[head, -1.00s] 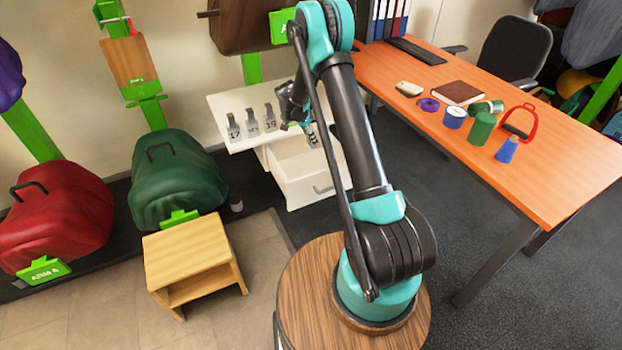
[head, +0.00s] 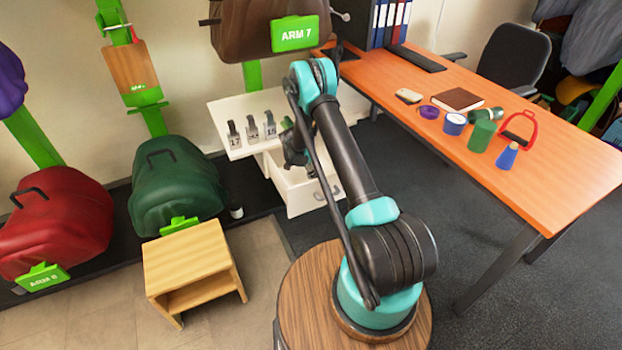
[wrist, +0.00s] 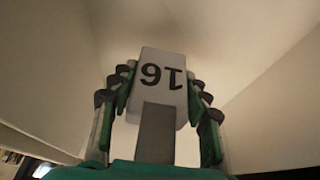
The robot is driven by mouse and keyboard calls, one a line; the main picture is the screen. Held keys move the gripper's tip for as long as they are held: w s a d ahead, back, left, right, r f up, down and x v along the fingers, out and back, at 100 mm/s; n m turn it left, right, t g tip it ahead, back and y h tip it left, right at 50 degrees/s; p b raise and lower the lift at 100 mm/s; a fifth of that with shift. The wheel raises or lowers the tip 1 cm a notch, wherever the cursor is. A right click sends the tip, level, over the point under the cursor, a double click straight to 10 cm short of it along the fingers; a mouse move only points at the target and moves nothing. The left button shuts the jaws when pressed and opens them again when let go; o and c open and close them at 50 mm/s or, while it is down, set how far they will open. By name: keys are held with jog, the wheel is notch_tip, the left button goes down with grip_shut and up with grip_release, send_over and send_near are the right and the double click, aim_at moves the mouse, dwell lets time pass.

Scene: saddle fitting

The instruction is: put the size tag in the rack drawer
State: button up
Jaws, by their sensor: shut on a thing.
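The size tag (wrist: 162,75) is a pale block on a grey strip. Its black number shows upside down and looks like 16. In the wrist view my gripper (wrist: 160,90) is shut on the tag, with green and dark fingers on both sides. The white rack drawer (head: 318,197) stands pulled out below the rack's shelf. In the head view my gripper is low over the drawer, mostly hidden by my arm, and the tag cannot be made out there. Pale walls fill the wrist view around the tag; I cannot tell if the tag touches them.
Several numbered grey tags (head: 252,128) stand on the white rack shelf (head: 222,112) left of my arm. A brown saddle (head: 240,35) marked ARM 7 hangs above. A wooden step stool (head: 185,250) stands front left. The orange desk (head: 560,185) with small items is at right.

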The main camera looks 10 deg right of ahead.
aim_at(309, 175)
jog(key=shift+f, duration=1.65)
jog(key=shift+f, duration=0.1)
jog(key=o, duration=1.2)
